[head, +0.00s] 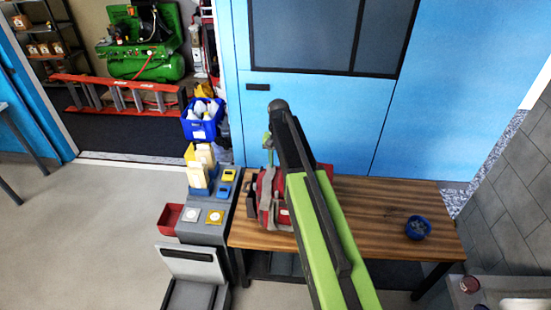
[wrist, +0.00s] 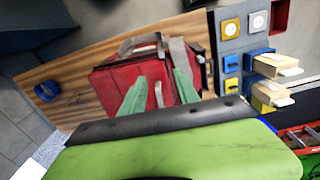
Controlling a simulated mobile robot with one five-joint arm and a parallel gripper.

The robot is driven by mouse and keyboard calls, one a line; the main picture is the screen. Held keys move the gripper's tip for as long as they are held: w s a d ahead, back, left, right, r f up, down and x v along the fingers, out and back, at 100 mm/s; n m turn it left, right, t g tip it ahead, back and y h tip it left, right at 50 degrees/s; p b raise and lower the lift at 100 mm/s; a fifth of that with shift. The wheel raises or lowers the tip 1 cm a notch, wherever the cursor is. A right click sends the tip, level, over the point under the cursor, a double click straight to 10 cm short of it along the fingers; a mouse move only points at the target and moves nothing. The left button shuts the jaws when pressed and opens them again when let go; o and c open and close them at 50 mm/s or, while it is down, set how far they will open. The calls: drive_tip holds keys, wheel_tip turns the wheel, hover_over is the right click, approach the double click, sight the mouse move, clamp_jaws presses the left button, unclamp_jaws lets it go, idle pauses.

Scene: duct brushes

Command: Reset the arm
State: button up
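My arm (head: 325,230) reaches up from the bottom of the head view over a wooden table, bent at a dark joint near the blue wall. My gripper (wrist: 160,80) shows in the wrist view as two green fingers spread apart, with nothing held between them. The fingers point over a red tool bag (wrist: 112,88) with a grey handle. In the head view the arm partly covers this bag (head: 268,205), and only a small green part of the gripper shows. I cannot tell how far above the bag the fingertips are.
A blue crate (head: 200,128), a red ladder (head: 120,95) and a green compressor (head: 145,65) are farther back. Floor at left is clear.

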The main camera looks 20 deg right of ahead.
drive_tip(key=s+a+f+n+b, duration=0.1)
drive_tip(key=s+a+f+b, duration=0.45)
drive_tip(key=f+b, duration=0.3)
drive_tip(key=s+a+f+n+b, duration=0.1)
drive_tip(key=s+f+n+b, duration=0.1)
drive_tip(key=s, duration=0.5)
drive_tip(key=s+a+f+n+b, duration=0.1)
drive_tip(key=s+a+f+n, duration=0.1)
drive_tip(key=s, duration=0.5)
drive_tip(key=shift+a+b, duration=0.2)
drive_tip(key=shift+b, duration=0.2)
drive_tip(key=shift+s, duration=0.1)
